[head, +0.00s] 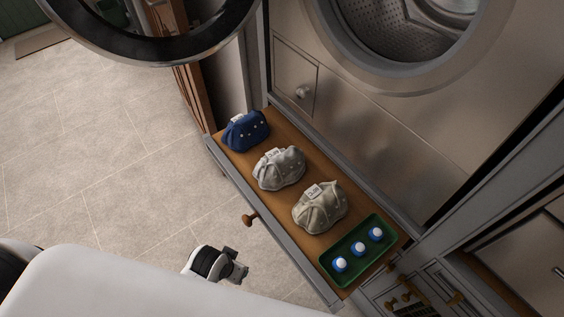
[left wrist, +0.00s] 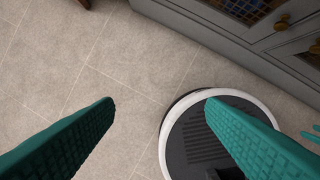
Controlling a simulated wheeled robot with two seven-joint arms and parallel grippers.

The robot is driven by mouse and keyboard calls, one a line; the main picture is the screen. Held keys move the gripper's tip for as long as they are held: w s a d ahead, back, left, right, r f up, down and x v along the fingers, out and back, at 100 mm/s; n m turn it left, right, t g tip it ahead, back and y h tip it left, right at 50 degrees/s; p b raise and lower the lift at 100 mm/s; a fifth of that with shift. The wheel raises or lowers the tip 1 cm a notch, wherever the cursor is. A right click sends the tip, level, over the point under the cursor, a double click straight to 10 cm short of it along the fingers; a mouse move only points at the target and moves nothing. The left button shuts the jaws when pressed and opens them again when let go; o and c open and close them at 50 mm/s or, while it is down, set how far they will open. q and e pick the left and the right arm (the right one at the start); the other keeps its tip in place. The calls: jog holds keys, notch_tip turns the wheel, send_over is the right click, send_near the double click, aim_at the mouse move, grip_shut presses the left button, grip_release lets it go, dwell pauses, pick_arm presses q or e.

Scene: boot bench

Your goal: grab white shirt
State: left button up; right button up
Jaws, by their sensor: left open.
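Three bundled cloth pieces sit in a row in an open wooden drawer in the head view. The nearest is a pale off-white bundle (head: 322,212) with a white tag, the closest match to a white shirt. Behind it are a light grey tagged bundle (head: 279,172) and a dark blue one (head: 243,134) with light dots. My left gripper (left wrist: 160,102) is open and empty over the floor in the left wrist view, with both teal fingers wide apart. No cloth shows between them. Small teal tips (left wrist: 312,134) at that view's right edge may be my right gripper.
The drawer (head: 290,236) also holds a green tray (head: 333,272) with three blue-and-white round items at its near end. A washer (head: 350,150) stands behind, its round door (head: 150,48) swung open at upper left. Tiled floor (head: 110,170) is clear left of the drawer.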

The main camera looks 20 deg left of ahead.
pick_arm(q)
notch_tip(320, 180, up, 10)
jog(key=n, duration=0.1)
jog(key=n+t+h, duration=0.8)
jog(key=n, duration=1.9)
send_near(276, 163)
jog(key=a+f, duration=0.1)
jog(key=f, duration=0.1)
jog(key=x, duration=1.1)
jog(key=shift+w+r+p, duration=0.2)
jog(key=shift+w+p, duration=0.05)
jog(key=shift+p, duration=0.05)
jog(key=c, duration=1.2)
pick_arm(e)
jog(key=shift+a+r, duration=0.15)
jog(key=shift+r, duration=0.25)
pick_arm(q)
jog(key=shift+r, duration=0.15)
